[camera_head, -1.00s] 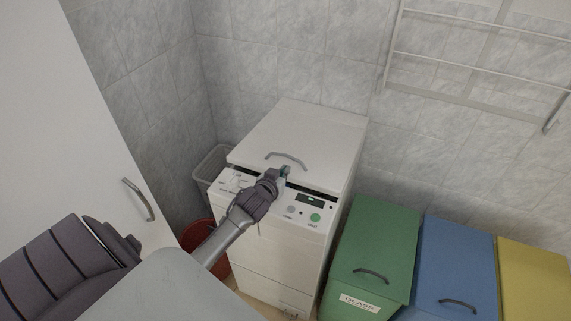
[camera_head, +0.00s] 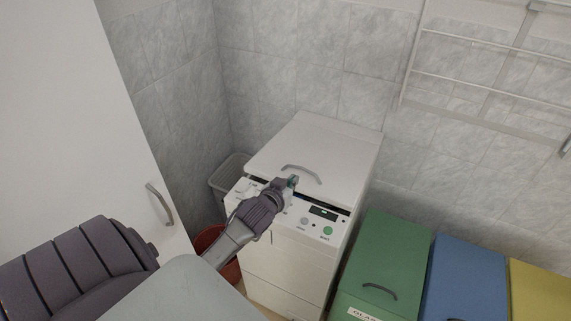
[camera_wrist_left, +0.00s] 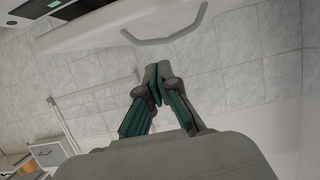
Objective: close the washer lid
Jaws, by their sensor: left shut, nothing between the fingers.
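The washer (camera_head: 285,265) is a white top-loader in the corner, with a control panel on its front top edge. Its white lid (camera_head: 335,150) lies low over the top, and a dark gap shows between its front edge and the panel. A grey bar handle (camera_head: 301,172) sits near that edge; the handle also shows in the left wrist view (camera_wrist_left: 165,40). My left gripper (camera_head: 292,182) is shut and empty, at the lid's front edge just below the handle. In the left wrist view its fingertips (camera_wrist_left: 155,80) are together; contact with the lid cannot be told. My right gripper is out of view.
Green (camera_head: 385,260), blue (camera_head: 465,280) and yellow (camera_head: 540,290) bins stand to the right. A red bucket (camera_head: 228,270) and a grey basket (camera_head: 228,172) are left of the washer. A white cabinet door (camera_head: 80,130) is at left, a wall rack (camera_head: 490,85) at upper right.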

